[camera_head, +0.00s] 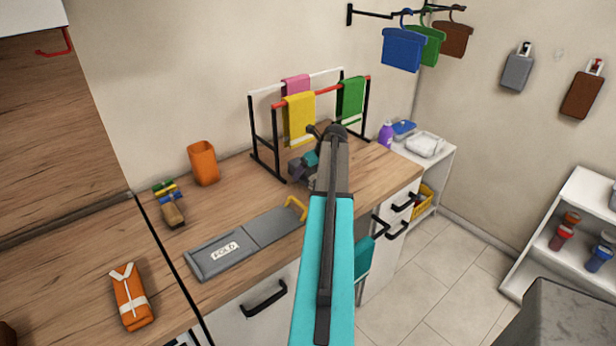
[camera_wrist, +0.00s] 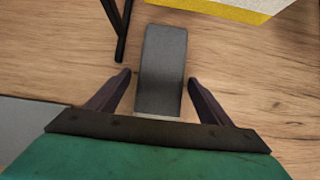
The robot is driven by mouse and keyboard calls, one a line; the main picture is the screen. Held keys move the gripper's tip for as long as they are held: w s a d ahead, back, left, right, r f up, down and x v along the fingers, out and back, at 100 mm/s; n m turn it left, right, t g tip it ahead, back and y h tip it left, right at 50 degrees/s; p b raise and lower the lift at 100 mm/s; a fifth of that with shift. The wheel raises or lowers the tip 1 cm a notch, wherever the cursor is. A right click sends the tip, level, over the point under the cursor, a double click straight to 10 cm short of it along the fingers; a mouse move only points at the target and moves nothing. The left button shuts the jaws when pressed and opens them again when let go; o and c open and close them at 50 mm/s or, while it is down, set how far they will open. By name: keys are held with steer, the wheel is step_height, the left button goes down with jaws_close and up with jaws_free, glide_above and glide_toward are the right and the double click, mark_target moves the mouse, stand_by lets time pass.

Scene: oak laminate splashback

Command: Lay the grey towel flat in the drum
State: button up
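A dark grey flat rectangular piece (camera_wrist: 165,52) lies on the wooden worktop in the wrist view. It looks like the folded grey towel, though I cannot be sure. My gripper (camera_wrist: 159,78) is open, one finger on each side of this piece, with a gap showing on both sides. In the head view my gripper (camera_head: 298,172) is low over the worktop in front of the drying rack, and my arm hides part of that area. I cannot make out a drum opening in either view.
A drying rack (camera_head: 262,140) holds pink, yellow (camera_head: 299,118) and green towels close behind my gripper. A grey folding board (camera_head: 223,258) marked FOLD lies front left. An orange cup (camera_head: 203,163) stands at the back. A grey block-like top (camera_head: 570,318) is at bottom right.

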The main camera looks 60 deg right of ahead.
steer(key=c, duration=1.3)
steer(key=shift+r, duration=0.1)
steer(key=shift+r+b, duration=0.9)
steer(key=shift+r, duration=0.65)
steer(key=s+a+b, duration=0.1)
steer(key=s+a, duration=0.1)
steer(key=s, duration=0.3)
steer(key=s+a+b, duration=0.1)
steer(key=s, duration=0.5)
steer(key=s+a+b, duration=0.2)
steer(key=s, duration=0.4)
steer(key=shift+a+r, duration=0.1)
steer(key=shift+a, duration=0.2)
